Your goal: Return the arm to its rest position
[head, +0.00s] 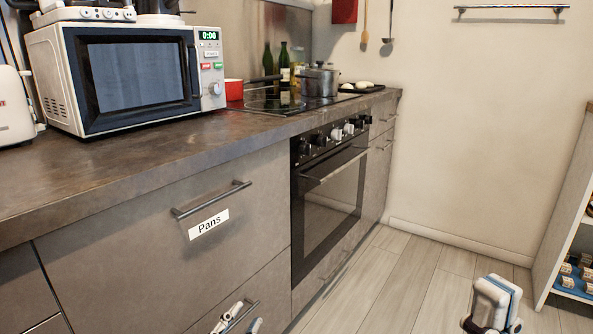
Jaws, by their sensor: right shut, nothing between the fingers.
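My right gripper (494,303) is at the bottom right, over the light floor. Its pale pads are together with nothing between them, and it is clear of the furniture. My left gripper (242,320) is at the bottom edge, in front of the lower drawer. Its two fingertips show apart, near the drawer's bar handle (247,308); I cannot tell whether they touch it. The rest of both arms is outside the view. No lift-up flap is in view.
The worktop (150,160) carries a microwave (135,75), a red container (234,90) and a pot (318,82) on the hob. Below are the "Pans" drawer (165,235) and a closed oven (330,195). A shelf (565,225) stands at right. The floor (410,275) between is free.

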